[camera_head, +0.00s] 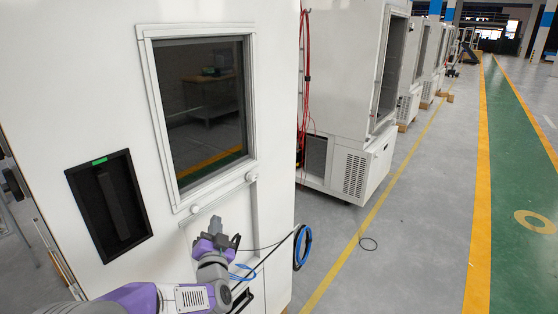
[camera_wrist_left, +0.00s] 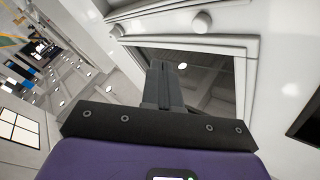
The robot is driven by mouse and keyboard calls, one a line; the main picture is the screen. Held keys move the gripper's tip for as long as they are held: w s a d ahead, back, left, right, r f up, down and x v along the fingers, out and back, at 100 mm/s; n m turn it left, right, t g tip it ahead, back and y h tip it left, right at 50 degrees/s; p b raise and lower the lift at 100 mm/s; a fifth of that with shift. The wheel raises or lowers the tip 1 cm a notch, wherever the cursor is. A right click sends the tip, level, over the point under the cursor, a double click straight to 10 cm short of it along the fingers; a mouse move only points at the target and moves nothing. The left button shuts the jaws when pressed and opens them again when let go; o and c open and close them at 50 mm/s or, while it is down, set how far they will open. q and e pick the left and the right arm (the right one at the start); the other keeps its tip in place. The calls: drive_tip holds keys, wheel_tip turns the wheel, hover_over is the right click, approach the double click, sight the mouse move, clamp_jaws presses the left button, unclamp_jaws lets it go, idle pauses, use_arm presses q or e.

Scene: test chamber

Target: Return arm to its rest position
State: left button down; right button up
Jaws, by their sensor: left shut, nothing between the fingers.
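My left arm (camera_head: 135,298), purple and grey, comes in from the lower left in the head view. My left gripper (camera_head: 215,224) is in front of the lower part of the white chamber door (camera_head: 110,55), below its window. In the left wrist view the left gripper (camera_wrist_left: 163,70) has its fingers together with nothing between them, and the framed window (camera_wrist_left: 215,65) lies beyond them. I cannot tell from these views whether the fingers touch the door. My right gripper is not in view.
The door has a recessed black handle (camera_head: 115,207) with a green strip above it. A blue cable coil (camera_head: 302,247) hangs at the door's right edge. Another white chamber (camera_head: 342,80) stands to the right. The grey floor (camera_head: 415,230) and green lane (camera_head: 522,180) are open.

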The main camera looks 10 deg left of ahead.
use_arm(q)
drive_tip(key=s+d+f+n+g+h, duration=0.1)
drive_tip(key=s+d+f+g+h, duration=0.2)
drive_tip(key=f, duration=0.8)
drive_tip(key=s+d+f+g+h, duration=0.1)
drive_tip(key=d+f+g+h, duration=0.3)
drive_tip(key=f, duration=0.6)
drive_tip(key=s+d+f+n+g+h, duration=0.1)
drive_tip(key=s+d+f+g, duration=0.3)
drive_tip(key=f, duration=0.7)
drive_tip(key=s+d+f+n+g+h, duration=0.1)
drive_tip(key=s+d+f+g, duration=0.1)
drive_tip(key=s+d+f, duration=0.2)
drive_tip(key=s+d+f+n+g+h, duration=0.1)
drive_tip(key=s+d+f+g, duration=0.1)
drive_tip(key=s+f, duration=0.3)
drive_tip(key=s+d+f+n+g+h, duration=0.1)
drive_tip(key=s+d+f, duration=0.3)
drive_tip(key=s, duration=0.7)
drive_tip(key=shift+s+d+f+n+g+h, duration=0.25)
drive_tip(key=shift+s+d+n+g+h, duration=0.05)
drive_tip(key=shift+d+g, duration=0.55)
drive_tip(key=c, duration=1.8)
unclamp_jaws()
drive_tip(key=shift+c, duration=0.2)
